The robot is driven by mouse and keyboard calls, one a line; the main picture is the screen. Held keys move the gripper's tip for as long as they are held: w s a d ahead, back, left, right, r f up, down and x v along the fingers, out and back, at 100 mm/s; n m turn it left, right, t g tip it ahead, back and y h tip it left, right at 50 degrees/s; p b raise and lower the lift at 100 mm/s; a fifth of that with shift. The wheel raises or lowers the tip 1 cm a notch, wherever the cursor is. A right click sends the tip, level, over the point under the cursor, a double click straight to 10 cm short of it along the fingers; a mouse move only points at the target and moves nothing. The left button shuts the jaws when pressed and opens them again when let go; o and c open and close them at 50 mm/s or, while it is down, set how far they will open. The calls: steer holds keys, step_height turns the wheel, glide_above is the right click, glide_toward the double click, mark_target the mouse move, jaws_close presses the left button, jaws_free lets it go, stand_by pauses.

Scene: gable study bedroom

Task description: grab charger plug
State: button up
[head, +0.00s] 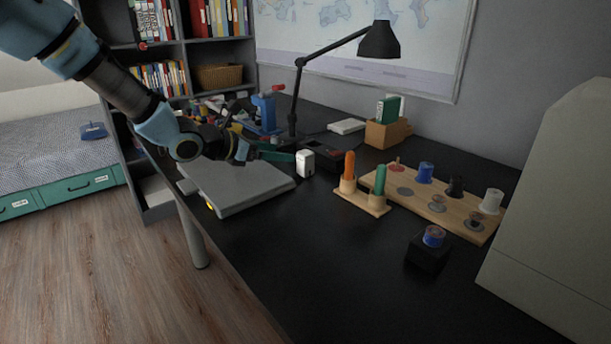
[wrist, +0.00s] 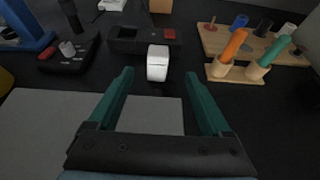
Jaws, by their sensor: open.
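The charger plug, a small white block (head: 305,163), stands on the black desk just beyond the corner of a grey closed laptop. It also shows in the wrist view (wrist: 158,63), ahead of and between my fingertips. My gripper (head: 277,156) has green fingers and comes in from the left, its tips close to the plug in the head view. In the wrist view my gripper (wrist: 157,80) is open with nothing between its fingers. I cannot tell whether a finger touches the plug.
The grey laptop (head: 236,188) lies below my gripper. A black box with a red part (wrist: 142,40) sits right behind the plug. A wooden holder with orange and green handles (head: 361,203) stands to the right. A black lamp (head: 379,42) rises behind.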

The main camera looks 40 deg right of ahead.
mark_target(300, 156)
steer(key=x, duration=0.5)
steer(key=shift+w+p+x, duration=0.2)
steer(key=shift+p+x, duration=0.35)
steer(key=shift+x, duration=2.4)
steer(key=shift+f, duration=0.2)
jaws_close()
